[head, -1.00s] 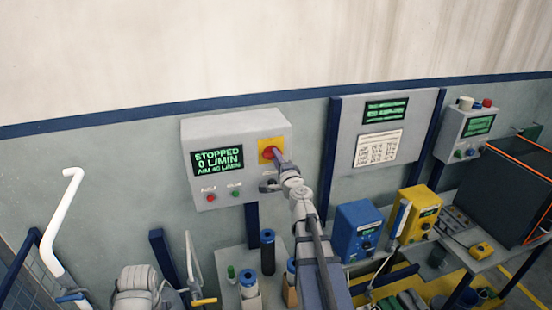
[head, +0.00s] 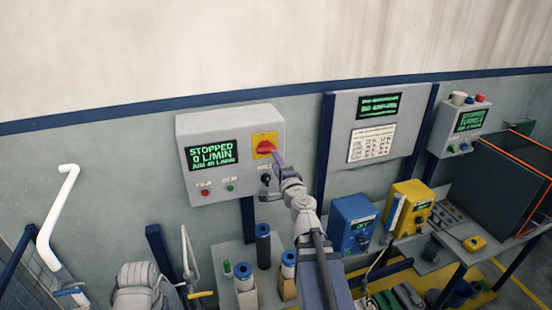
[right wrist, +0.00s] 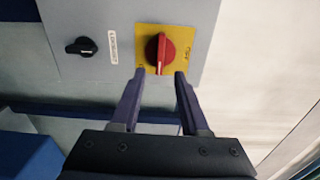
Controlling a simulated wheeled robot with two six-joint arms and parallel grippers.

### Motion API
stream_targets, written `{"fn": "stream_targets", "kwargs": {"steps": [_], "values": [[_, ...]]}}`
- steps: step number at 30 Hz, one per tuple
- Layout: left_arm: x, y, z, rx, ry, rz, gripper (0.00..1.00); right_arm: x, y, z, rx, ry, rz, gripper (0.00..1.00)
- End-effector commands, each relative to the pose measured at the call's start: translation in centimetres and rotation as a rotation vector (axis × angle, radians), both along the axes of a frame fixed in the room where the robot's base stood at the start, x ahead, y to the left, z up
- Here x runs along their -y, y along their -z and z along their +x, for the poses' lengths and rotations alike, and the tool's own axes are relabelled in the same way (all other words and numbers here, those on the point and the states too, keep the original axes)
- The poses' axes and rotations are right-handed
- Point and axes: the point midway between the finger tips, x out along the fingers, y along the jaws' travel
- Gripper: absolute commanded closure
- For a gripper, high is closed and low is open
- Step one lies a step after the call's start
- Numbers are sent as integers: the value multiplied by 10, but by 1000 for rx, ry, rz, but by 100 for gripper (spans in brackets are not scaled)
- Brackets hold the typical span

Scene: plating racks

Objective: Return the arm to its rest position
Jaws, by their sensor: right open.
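My right gripper (head: 276,160) is in front of the grey control box on the wall. In the right wrist view its two fingers (right wrist: 161,76) are apart, with nothing between them. The red rotary switch (right wrist: 160,52) on its yellow plate lies just beyond the fingertips; it also shows in the head view (head: 265,147). The gripper looks clear of the switch, though the gap is small. The control box (head: 230,125) has a green display (head: 213,155) reading "STOPPED 0 L/MIN". My left gripper is not in view.
A black knob (right wrist: 82,46) sits beside the switch. A white pipe (head: 57,217) rises at left. A wall panel (head: 345,110) hangs right of the box.

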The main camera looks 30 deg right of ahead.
Motion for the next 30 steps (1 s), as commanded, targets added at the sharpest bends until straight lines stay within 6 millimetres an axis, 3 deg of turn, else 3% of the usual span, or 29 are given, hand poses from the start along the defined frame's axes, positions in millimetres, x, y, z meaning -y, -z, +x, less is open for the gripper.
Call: {"fn": "stream_targets", "kwargs": {"steps": [3, 17, 20, 23, 26, 30], "values": [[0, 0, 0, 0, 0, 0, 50, -4, 0, -7, 0, -2, 0, 55], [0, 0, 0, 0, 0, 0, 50, -4, 0, -7, 0, -3, 0, 55], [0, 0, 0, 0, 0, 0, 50, -14, 2, -3, -12, -34, -24, 55], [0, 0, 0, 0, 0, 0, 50, -50, 9, 6, -60, -145, -112, 55], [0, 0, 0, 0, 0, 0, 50, -110, 31, 13, -156, -338, -264, 55], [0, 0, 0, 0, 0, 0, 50, -197, 84, 0, -359, -661, -514, 55]]}}
